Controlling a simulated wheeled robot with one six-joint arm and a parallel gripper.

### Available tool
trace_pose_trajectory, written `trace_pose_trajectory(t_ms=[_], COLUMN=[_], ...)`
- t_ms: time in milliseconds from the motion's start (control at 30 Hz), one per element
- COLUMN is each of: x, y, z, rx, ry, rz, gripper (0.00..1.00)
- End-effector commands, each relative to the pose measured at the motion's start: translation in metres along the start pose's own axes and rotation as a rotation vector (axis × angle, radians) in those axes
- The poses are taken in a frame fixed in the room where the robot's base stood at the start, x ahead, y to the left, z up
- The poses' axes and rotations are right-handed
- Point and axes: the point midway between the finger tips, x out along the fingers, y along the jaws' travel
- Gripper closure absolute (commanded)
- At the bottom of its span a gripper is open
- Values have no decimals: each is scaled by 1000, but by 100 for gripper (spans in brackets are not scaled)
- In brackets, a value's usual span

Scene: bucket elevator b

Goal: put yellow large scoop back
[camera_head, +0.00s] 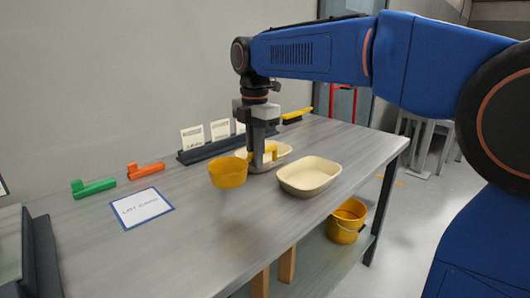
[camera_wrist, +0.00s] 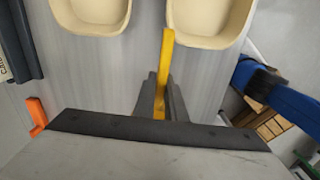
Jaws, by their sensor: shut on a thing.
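The yellow large scoop (camera_head: 228,174) has a round cup and a handle. My gripper (camera_head: 259,160) points down over the table and is shut on the handle. The cup is to the left of the gripper in the head view. In the wrist view the yellow handle (camera_wrist: 167,55) stands between the dark fingers (camera_wrist: 160,98), and the cup is hidden there. I cannot tell for sure how far the cup is from the tabletop.
Beige trays (camera_head: 310,178) (camera_head: 270,157) are right of and behind the gripper. Green (camera_head: 93,186) and orange (camera_head: 146,170) tools and a blue-edged sheet (camera_head: 142,208) lie left. A dark card rack (camera_head: 210,150) stands by the wall. A yellow bucket (camera_head: 345,224) is below. The front tabletop is clear.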

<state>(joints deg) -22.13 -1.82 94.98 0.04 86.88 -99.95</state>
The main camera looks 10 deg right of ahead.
Motion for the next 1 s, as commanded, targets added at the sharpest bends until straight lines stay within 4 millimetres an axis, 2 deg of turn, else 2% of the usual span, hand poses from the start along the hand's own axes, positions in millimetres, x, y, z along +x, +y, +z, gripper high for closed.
trace_pose_trajectory(t_ms=[267,700,1000], x=[9,50,66], y=[0,0,0], z=[-4,-3,-3], rx=[-37,-35,-34], ry=[0,0,0], rz=[0,-1,1], gripper=[100,100,100])
